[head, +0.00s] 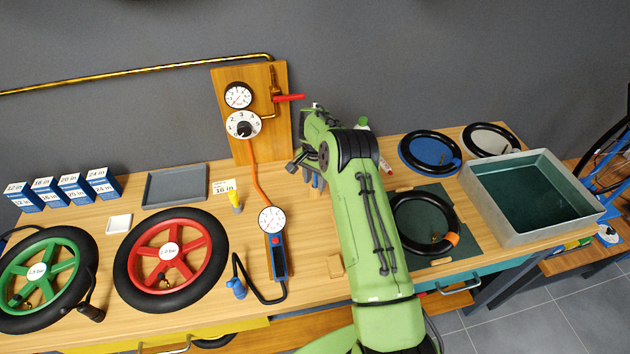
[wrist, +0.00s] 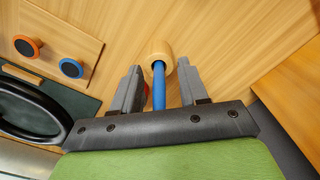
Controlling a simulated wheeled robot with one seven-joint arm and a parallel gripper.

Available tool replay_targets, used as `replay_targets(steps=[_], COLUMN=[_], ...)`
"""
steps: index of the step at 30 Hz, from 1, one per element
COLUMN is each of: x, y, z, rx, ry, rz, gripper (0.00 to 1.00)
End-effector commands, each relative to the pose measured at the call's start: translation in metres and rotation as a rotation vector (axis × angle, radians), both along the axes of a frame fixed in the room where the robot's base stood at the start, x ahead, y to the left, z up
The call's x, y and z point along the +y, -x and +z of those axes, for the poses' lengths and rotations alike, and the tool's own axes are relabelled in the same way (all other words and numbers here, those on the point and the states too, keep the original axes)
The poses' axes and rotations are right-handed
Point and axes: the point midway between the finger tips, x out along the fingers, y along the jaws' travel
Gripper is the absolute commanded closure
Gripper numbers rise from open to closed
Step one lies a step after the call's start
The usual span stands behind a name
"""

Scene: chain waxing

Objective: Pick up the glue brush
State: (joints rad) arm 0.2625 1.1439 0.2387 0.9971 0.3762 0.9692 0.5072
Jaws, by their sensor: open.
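A blue rod with a pale wooden end (wrist: 159,82), which looks like the glue brush, lies between my fingers in the wrist view. Its bristles cannot be made out. My gripper (wrist: 159,67) is open, with one grey finger on each side of the rod and a gap on both sides. A red piece shows beside the rod, close to the left finger. In the head view my green arm reaches over the table and hides most of this spot; only a little blue shows below the gripper.
A black tyre (head: 452,222) lies on a green mat right of my arm, near a grey basin (head: 586,219). A gauge inflator (head: 277,254) and red wheel (head: 134,262) lie left. A wooden gauge panel (head: 273,140) stands behind. A white bottle with green cap (head: 362,124) stands behind my arm.

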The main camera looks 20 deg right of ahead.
Motion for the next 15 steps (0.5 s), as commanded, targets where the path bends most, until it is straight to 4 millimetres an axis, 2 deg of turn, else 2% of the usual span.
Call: replay_targets(steps=[2,10,15], x=[0.0001,0.0,0.0], y=[-0.0001,0.0,0.0], z=[0.0,0.0001,0.0002], rx=[0.0,0.0,0.0], ry=[0.0,0.0,0.0], rz=[0.0,0.0,0.0], gripper=[0.56,0.98,1.0])
